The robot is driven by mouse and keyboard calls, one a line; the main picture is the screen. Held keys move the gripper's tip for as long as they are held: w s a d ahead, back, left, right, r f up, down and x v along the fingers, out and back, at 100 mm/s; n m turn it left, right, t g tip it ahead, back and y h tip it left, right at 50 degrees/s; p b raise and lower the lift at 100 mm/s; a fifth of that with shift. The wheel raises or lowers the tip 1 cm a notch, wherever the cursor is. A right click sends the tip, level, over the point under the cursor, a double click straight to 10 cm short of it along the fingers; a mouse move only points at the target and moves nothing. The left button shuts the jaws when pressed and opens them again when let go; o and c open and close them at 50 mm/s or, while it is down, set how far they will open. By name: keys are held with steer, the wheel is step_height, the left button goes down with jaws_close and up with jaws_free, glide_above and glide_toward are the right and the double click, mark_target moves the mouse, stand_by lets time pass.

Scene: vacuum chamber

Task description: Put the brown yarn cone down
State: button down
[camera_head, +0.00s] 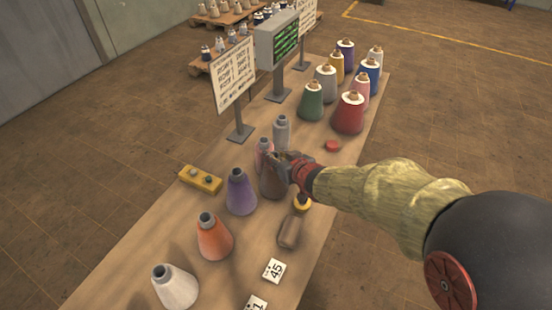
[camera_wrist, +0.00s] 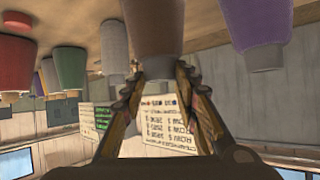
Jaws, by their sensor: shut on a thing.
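In the wrist view, which is upside down, the two fingers (camera_wrist: 160,75) sit on either side of the brown cone's tip (camera_wrist: 152,30). The cone's base is cut off there, and I cannot tell whether it touches the table.
A grey cone (camera_head: 282,132) stands behind; orange (camera_head: 214,238) and white (camera_head: 175,288) cones stand nearer. A small brown cylinder (camera_head: 290,231), a yellow-and-black item (camera_head: 302,203) and a number card (camera_head: 273,271) lie in front. A sign (camera_head: 233,76) and monitor (camera_head: 278,42) stand beyond.

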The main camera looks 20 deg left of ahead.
steer(key=c, duration=1.8)
jaws_free()
steer(key=shift+f, duration=0.1)
steer(key=o, duration=0.4)
steer(key=shift+r, duration=0.2)
steer(key=shift+s+d+r, duration=0.2)
steer(key=shift+d+r, duration=0.05)
steer(key=p+v, duration=0.4)
steer(key=v, duration=0.7)
steer(key=shift+s+d, duration=0.1)
